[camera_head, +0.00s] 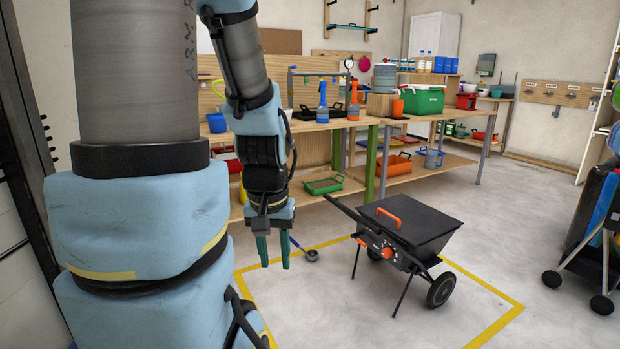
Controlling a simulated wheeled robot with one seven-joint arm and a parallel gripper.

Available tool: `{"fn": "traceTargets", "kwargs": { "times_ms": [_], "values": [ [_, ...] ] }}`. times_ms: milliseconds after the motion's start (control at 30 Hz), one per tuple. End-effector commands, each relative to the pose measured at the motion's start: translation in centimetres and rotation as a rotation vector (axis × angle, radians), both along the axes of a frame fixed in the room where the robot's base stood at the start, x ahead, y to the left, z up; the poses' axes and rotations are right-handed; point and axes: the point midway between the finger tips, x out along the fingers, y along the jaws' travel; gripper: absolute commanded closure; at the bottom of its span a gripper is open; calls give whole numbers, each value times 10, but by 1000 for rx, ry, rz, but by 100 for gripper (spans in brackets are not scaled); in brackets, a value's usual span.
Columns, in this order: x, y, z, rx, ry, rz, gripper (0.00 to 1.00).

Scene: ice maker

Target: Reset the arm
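My arm hangs in the left half of the head view, with its light blue upper links close to the camera. My gripper (273,250) points down toward the floor, left of the black wheeled cart. Its two green fingers are spread apart, with nothing visible between them. A ladle-like tool with a blue handle (311,255) lies on the floor just right of the fingers in the picture. It appears apart from the gripper.
A black cart (420,222) with an orange handle stands inside a yellow floor outline. Wooden workbenches (400,165) with bottles, a green box (422,99) and trays line the back. A wheeled stand (590,260) is at right. Open floor lies in front.

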Motion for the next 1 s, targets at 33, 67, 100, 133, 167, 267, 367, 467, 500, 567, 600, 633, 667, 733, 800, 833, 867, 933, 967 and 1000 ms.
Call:
{"fn": "traceTargets", "kwargs": {
  "times_ms": [33, 67, 100, 133, 167, 267, 367, 467, 500, 567, 600, 633, 667, 733, 800, 833, 867, 933, 967, 1000],
  "values": [
    [0, 0, 33, 0, 0, 0, 63],
    [0, 0, 42, 0, 0, 0, 63],
    [0, 0, 54, 0, 0, 0, 63],
    [0, 0, 63, 0, 0, 0, 63],
    [0, 0, 73, 0, 0, 0, 63],
    [0, 0, 103, 0, 0, 0, 63],
    [0, 0, 134, 0, 0, 0, 63],
    [0, 0, 161, 0, 0, 0, 63],
    [0, 0, 169, 0, 0, 0, 63],
    [0, 0, 177, 0, 0, 0, 63],
    [0, 0, 180, 0, 0, 0, 63],
    [0, 0, 182, 0, 0, 0, 63],
    [0, 0, 182, 0, 0, 0, 63],
    [0, 0, 182, 0, 0, 0, 63],
    [0, 0, 182, 0, 0, 0, 63],
    [0, 0, 182, 0, 0, 0, 63],
    [0, 0, 182, 0, 0, 0, 63],
    [0, 0, 182, 0, 0, 0, 63],
    [0, 0, 182, 0, 0, 0, 63],
    [0, 0, 182, 0, 0, 0, 63]
  ]
}}
